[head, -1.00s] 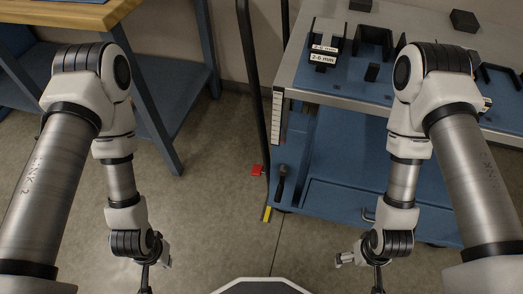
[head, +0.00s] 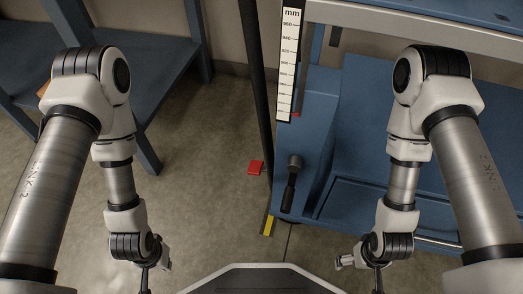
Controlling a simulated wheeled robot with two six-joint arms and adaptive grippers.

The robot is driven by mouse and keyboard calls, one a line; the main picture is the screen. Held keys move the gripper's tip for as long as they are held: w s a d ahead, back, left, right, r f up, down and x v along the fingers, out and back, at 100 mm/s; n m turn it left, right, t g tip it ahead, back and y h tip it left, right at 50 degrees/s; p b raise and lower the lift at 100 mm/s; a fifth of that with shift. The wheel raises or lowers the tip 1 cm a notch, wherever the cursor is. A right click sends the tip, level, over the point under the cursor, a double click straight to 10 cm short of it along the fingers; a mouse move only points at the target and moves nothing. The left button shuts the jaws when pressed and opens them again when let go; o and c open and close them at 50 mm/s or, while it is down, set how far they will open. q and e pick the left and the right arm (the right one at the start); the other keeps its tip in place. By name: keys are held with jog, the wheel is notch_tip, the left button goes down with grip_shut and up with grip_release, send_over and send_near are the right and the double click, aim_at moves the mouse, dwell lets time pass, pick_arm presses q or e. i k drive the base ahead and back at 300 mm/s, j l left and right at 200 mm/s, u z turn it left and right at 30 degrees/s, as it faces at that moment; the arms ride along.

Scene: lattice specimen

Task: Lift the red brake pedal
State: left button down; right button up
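The red brake pedal (head: 255,167) is a small red block low at the left side of the blue cart, beside the foot of a dark upright post. My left gripper (head: 146,287) is at the bottom edge of the head view, left of and nearer than the pedal. My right gripper (head: 378,287) is at the bottom edge, to the right of the pedal. Both are apart from the pedal. Their fingertips are cut off or too small to show whether they are open or shut.
The blue cart (head: 350,115) fills the right side, with a millimetre scale (head: 289,65) on its corner. A blue bench frame (head: 150,85) stands left. Floor between is clear.

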aim_at(256, 168)
jog(key=j+z, duration=0.35)
jog(key=k+j+z, duration=0.15)
jog(key=j+z, duration=0.2)
jog(key=i+j+z, duration=0.15)
jog(key=j+z, duration=0.15)
jog(key=i+j+z, duration=0.15)
jog(key=j+z, duration=0.15)
jog(key=j, duration=0.2)
jog(key=j+z, duration=0.35)
jog(key=i+j, duration=0.05)
jog(key=j, duration=0.05)
